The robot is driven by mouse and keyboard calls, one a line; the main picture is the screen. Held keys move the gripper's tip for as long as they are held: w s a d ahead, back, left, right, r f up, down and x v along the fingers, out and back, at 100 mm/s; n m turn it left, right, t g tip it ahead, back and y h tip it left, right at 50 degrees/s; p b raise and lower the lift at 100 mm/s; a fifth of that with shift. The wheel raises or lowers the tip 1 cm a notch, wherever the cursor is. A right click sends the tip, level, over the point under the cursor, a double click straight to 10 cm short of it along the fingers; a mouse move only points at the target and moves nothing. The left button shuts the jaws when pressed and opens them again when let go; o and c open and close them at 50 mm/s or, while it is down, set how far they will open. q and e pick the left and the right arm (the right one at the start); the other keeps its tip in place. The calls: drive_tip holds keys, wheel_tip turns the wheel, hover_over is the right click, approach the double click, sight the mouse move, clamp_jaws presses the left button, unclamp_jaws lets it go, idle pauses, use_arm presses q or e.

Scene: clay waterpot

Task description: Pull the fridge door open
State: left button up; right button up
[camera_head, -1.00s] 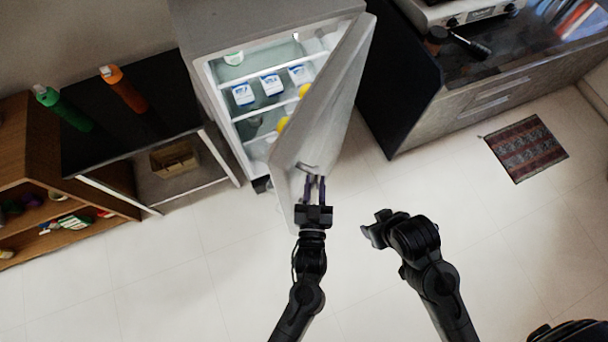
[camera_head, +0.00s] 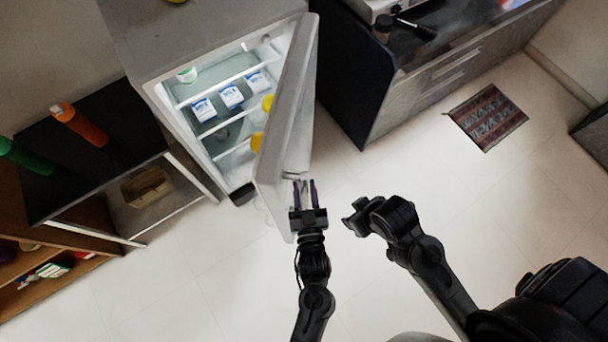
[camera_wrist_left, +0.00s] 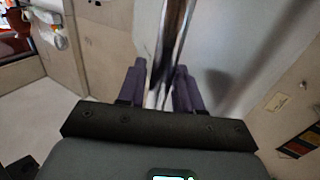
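The fridge (camera_head: 205,32) stands at the upper middle of the head view. Its grey door (camera_head: 292,95) stands ajar, hinged on the right side, with the lit shelves showing behind it. My left gripper (camera_head: 305,184) is at the metal handle (camera_head: 296,176) on the door's outer face. In the left wrist view the two purple fingers of my left gripper (camera_wrist_left: 160,85) sit on either side of the handle bar (camera_wrist_left: 172,40), closed on it. My right gripper (camera_head: 350,219) hangs empty over the floor, right of the door; its finger gap is unclear.
White tubs (camera_head: 231,95) and yellow items (camera_head: 257,142) are inside the fridge. A dark counter (camera_head: 362,85) stands to the right and a black-topped table (camera_head: 90,150) with bottles to the left. The pale floor in front is clear; a patterned mat (camera_head: 487,117) lies at the right.

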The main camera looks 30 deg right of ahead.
use_arm(q)
drive_tip(key=shift+o, duration=0.6)
drive_tip(key=shift+s, duration=0.1)
drive_tip(key=shift+s+a, duration=0.15)
drive_tip(key=shift+s, duration=0.15)
drive_tip(key=b+v, duration=0.1)
drive_tip(key=v, duration=0.9)
drive_tip(key=shift+c, duration=0.3)
